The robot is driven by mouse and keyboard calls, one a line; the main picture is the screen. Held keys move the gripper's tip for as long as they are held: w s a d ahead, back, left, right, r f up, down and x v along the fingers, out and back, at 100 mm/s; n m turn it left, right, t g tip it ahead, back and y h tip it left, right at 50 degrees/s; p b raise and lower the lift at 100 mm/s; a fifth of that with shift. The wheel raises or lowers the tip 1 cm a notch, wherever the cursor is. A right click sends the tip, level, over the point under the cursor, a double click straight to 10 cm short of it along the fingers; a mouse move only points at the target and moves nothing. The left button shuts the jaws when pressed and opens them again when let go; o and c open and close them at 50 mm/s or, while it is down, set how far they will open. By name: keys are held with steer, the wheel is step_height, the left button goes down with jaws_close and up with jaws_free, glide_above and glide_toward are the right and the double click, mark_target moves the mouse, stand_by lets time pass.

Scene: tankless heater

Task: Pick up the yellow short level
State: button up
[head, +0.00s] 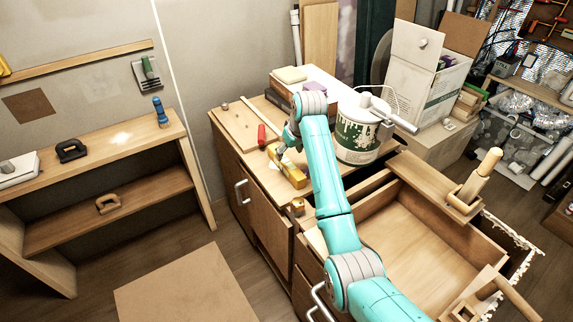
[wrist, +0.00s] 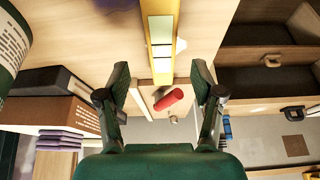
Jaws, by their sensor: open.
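The yellow short level (head: 292,174) lies on the wooden cabinet top, left of the paint can. In the wrist view the level (wrist: 161,38) runs from the top edge down to the space between my fingertips, with a pale strip along its face. My gripper (wrist: 160,70) is open, one finger on each side of the level's near end, with gaps on both sides. In the head view my gripper (head: 288,143) is at the far end of the level, partly hidden by my arm. I cannot tell its exact height above the level.
A red cylindrical item (head: 261,136) lies just beyond the level; it also shows in the wrist view (wrist: 169,99). A paint can (head: 357,135) stands to the right. Books (head: 298,84) are behind. An open drawer (head: 407,228) is in front. A shelf (head: 110,150) stands at left.

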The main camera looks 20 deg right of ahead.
mark_target(286, 161)
steer(key=shift+x, duration=3.1)
steer(key=shift+s+a, duration=0.1)
jaws_close()
